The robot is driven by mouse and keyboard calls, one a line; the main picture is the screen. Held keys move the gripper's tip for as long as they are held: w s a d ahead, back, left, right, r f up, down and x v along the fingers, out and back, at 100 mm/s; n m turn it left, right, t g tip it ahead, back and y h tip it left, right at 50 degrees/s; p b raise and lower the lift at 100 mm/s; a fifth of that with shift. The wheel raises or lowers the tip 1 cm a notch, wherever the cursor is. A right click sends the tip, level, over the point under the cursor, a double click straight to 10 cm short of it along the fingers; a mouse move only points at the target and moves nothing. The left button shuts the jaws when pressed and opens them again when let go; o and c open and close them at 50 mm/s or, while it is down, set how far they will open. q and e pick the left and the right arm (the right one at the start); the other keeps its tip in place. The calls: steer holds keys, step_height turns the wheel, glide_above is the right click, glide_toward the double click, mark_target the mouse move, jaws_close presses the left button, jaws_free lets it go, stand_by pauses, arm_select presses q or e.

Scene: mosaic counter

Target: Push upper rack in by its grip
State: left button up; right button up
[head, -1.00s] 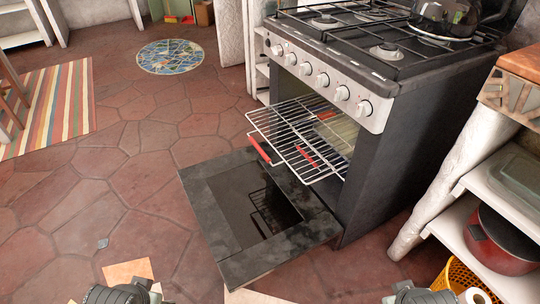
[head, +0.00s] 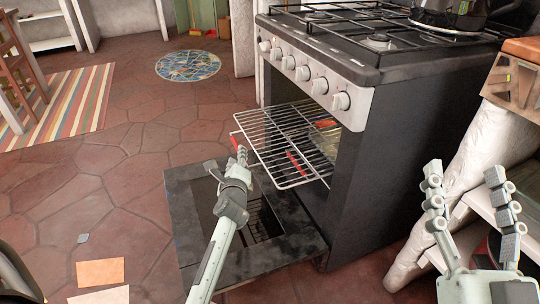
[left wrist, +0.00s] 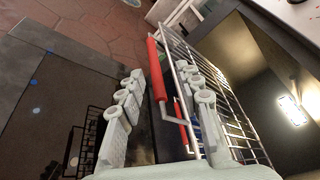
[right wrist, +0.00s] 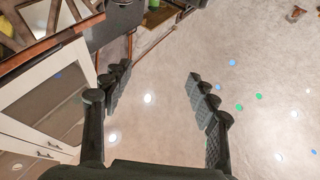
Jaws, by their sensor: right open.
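The upper rack (head: 268,128) is a wire shelf sticking out of the oven, with a red grip (head: 235,142) along its front edge. In the left wrist view the red grip (left wrist: 155,72) lies between the finger tips. My left gripper (head: 241,157) is at this grip and partly hides it in the head view. Its fingers (left wrist: 160,95) are apart, one on each side of the grip; I cannot tell whether they touch it. A second red grip (head: 297,163) shows below, through the wires. My right gripper (head: 468,190) is open and empty at the right.
The oven door (head: 185,205) is folded down under the rack. The stove (head: 350,180) stands behind it, with a row of knobs above the opening. A white shelf (head: 482,200) is at the right, near my right gripper.

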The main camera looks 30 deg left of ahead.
arm_select(q)
steer(key=shift+n, duration=0.6)
steer(key=b+x, duration=0.1)
steer(key=x, duration=0.2)
steer(key=f+b+x, duration=0.1)
steer(key=x, duration=0.3)
steer(key=shift+d+f, duration=0.1)
steer(key=shift+f, duration=0.15)
steer(key=shift+w+a, duration=0.2)
steer(key=shift+w, duration=0.2)
arm_select(e)
steer(key=s+r+t, duration=0.1)
steer(key=d+r+t, duration=0.1)
steer(key=r, duration=0.1)
steer(key=s+r+t, duration=0.1)
steer(key=shift+s+d+r+t+y, duration=0.15)
steer(key=shift+s+d+t+y, duration=0.15)
steer(key=shift+s+d+y, duration=0.1)
arm_select(q)
steer(key=shift+c, duration=0.5)
jaws_close()
arm_select(e)
steer(key=shift+w, duration=0.1)
